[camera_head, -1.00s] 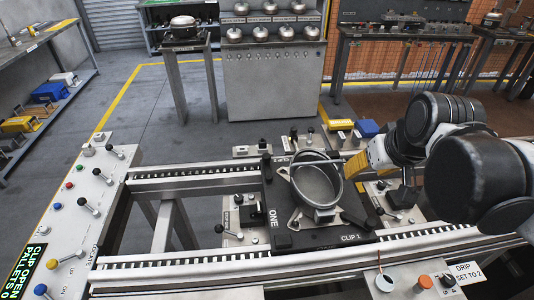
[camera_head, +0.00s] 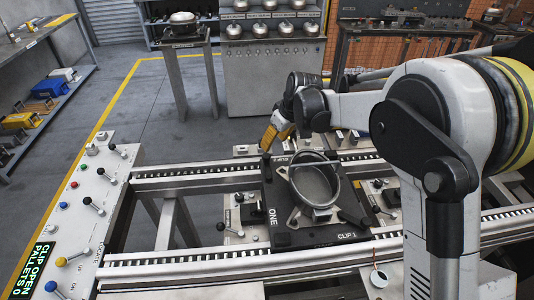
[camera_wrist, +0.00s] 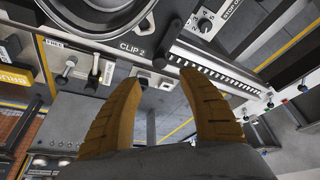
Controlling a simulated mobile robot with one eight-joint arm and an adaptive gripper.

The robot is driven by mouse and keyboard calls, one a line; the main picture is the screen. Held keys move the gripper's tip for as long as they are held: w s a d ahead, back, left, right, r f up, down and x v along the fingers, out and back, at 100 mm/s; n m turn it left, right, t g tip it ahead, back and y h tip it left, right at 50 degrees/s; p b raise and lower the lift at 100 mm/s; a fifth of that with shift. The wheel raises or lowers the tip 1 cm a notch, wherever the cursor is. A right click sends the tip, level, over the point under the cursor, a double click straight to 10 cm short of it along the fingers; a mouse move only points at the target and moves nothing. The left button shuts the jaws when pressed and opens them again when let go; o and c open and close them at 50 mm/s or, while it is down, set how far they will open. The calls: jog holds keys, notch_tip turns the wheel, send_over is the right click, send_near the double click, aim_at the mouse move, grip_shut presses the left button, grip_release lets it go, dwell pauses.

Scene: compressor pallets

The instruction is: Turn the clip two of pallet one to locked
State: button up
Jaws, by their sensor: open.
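Pallet one (camera_head: 290,238) is a black plate marked ONE and CLIP 1, lying across the conveyor rails. A grey round metal housing (camera_head: 312,212) stands on it. My gripper (camera_head: 266,152) is over the pallet's far left corner, with yellow fingers pointing down. In the wrist view my gripper (camera_wrist: 160,77) is open and empty, with the CLIP 2 label (camera_wrist: 133,47) just beyond its fingertips.
Conveyor rails (camera_head: 200,170) run along both sides of the pallet. A control panel (camera_head: 105,200) with levers and buttons stands at left, its display reading CLIP OPEN PALLETS 0. Metal levers (camera_wrist: 64,70) stand close to the left finger in the wrist view.

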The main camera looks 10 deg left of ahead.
aim_at(266, 156)
jog(key=b+x, duration=0.3)
jog(key=x, duration=0.7)
jog(key=shift+f, duration=0.15)
grip_shut()
